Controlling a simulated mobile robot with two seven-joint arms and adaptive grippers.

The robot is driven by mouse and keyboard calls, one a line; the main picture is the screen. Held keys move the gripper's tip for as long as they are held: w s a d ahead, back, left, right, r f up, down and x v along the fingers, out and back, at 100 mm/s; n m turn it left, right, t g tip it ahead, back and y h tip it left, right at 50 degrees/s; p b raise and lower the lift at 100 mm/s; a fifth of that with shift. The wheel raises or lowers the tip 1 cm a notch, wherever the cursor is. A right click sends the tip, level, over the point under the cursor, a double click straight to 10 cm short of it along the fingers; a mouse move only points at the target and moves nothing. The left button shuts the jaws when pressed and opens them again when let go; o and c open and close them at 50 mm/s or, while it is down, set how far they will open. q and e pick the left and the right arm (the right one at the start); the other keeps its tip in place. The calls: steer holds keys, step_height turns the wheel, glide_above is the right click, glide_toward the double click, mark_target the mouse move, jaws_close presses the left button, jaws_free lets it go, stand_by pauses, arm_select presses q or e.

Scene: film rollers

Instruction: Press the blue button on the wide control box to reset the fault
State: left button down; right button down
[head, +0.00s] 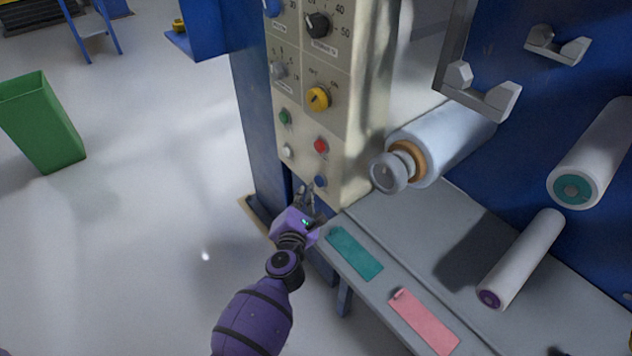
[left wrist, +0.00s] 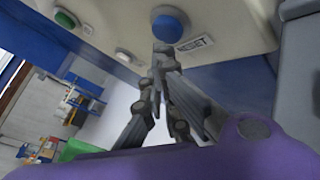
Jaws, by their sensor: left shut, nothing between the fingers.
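The wide control box (head: 352,120) is a beige panel on a blue machine. Its blue button (head: 320,182) sits at the bottom right of the panel, below the red button. In the left wrist view the blue button (left wrist: 171,24) is at the top, next to a label reading RESET. My left gripper (head: 307,189) is shut and empty, just below and left of the blue button. In the left wrist view its fingertips (left wrist: 161,50) point up at the button's lower edge; I cannot tell whether they touch it. My right gripper is not in view.
Red (head: 321,146), green (head: 285,117) and white (head: 288,151) buttons and a yellow knob (head: 318,98) are close above. A white roller (head: 455,140) juts out at right, above a grey bench (head: 400,245) with teal and pink tags. A green bin (head: 42,122) stands at left.

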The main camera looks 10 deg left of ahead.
arm_select(q)
steer(key=shift+w+d+r, duration=0.2)
steer(key=shift+d+r, duration=0.05)
steer(key=shift+d, duration=0.2)
steer(key=shift+w+d+r, duration=0.2)
steer(key=shift+d, duration=0.2)
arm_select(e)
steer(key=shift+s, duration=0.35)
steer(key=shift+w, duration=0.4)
arm_select(q)
steer(key=shift+f, duration=0.1)
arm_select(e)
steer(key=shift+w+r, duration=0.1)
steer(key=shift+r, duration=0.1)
arm_select(q)
steer(key=shift+s, duration=0.15)
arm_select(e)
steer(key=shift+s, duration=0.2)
arm_select(q)
steer(key=shift+s+a+f+p, duration=0.15)
steer(key=shift+s+a+p, duration=0.25)
steer(key=shift+s+a, duration=0.5)
steer(key=shift+s+a+f+p, duration=0.15)
steer(key=shift+s+a+p, duration=0.25)
steer(key=shift+s+a, duration=0.45)
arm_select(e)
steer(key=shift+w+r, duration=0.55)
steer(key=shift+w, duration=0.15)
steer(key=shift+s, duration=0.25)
